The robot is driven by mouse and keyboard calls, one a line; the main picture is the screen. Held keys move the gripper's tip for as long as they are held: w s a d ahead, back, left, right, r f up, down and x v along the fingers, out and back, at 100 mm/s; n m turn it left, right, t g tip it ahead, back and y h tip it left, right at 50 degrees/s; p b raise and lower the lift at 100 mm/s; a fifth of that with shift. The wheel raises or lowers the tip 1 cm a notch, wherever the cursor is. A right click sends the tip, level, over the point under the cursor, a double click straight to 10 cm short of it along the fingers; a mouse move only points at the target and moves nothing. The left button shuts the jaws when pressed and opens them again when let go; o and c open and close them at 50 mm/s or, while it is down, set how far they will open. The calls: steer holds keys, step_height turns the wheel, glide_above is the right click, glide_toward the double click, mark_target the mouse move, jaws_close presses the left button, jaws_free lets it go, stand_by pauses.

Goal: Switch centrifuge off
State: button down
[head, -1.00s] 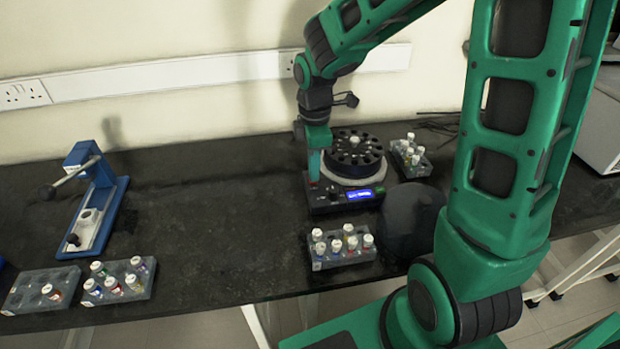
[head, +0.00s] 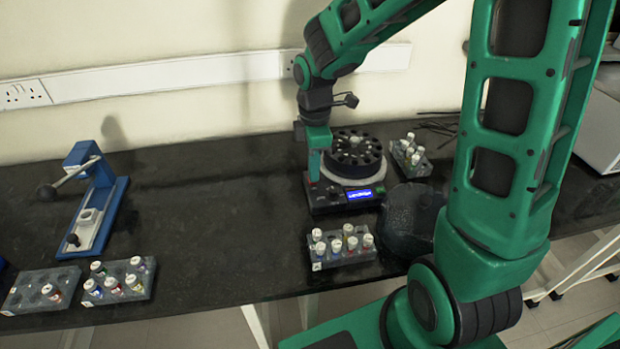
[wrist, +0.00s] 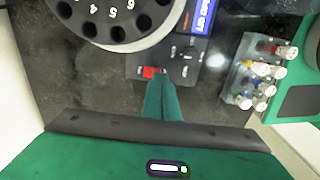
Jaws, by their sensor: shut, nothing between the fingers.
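The centrifuge (head: 325,203) stands on the black bench, with a dark round rotor (head: 357,153) in a pale ring and a lit blue display on its front panel. The rotor with numbered holes also shows in the wrist view (wrist: 115,18). A red switch (wrist: 152,72) sits at the panel's corner. My gripper (head: 314,178) is shut and empty, pointing down over the left end of the panel. In the wrist view its fingertips (wrist: 160,80) are right by the red switch and partly cover it. I cannot tell whether they touch it.
A vial rack (head: 342,255) stands just in front of the centrifuge, another (head: 410,158) to its right. A dark rounded object (head: 410,222) is at the front right. A blue-and-white device (head: 95,205) and more racks (head: 125,280) are at left. The middle-left bench is clear.

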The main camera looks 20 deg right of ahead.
steer(key=shift+f, duration=0.75)
stand_by(0.4)
steer(key=shift+r, duration=2.55)
